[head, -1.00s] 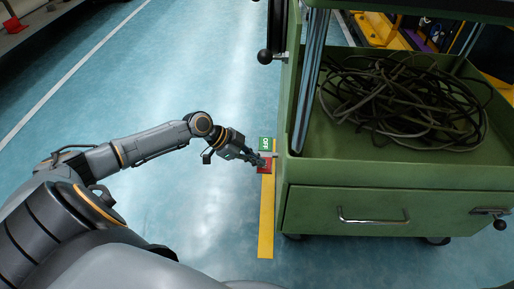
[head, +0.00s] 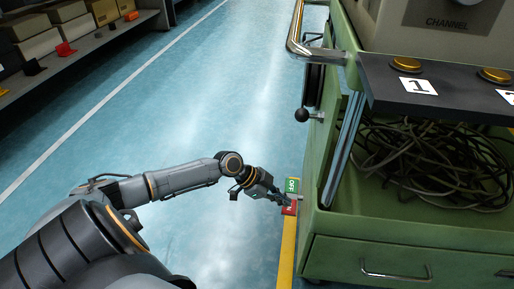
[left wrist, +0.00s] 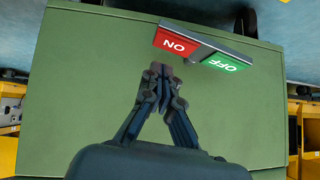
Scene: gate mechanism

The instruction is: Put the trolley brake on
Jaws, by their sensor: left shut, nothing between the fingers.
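The green trolley (head: 340,235) stands on the right, and its side panel fills much of the left wrist view (left wrist: 80,85). On that side is the brake, with a red ON pad (head: 289,208) and a green OFF pad (head: 292,185). In the left wrist view the red ON pad (left wrist: 172,43) and green OFF pad (left wrist: 224,63) meet at a grey pivot. My left gripper (head: 283,200) is shut and empty, its fingertips (left wrist: 160,70) close beside the red pad. I cannot tell whether they touch it. My right gripper is out of view.
A coil of dark cables (head: 440,165) lies in the trolley's tray. A black ball knob (head: 302,115) and a metal handle rail (head: 297,40) stick out on its left side. A shelf with boxes (head: 25,40) is at the upper left. The blue floor between is clear.

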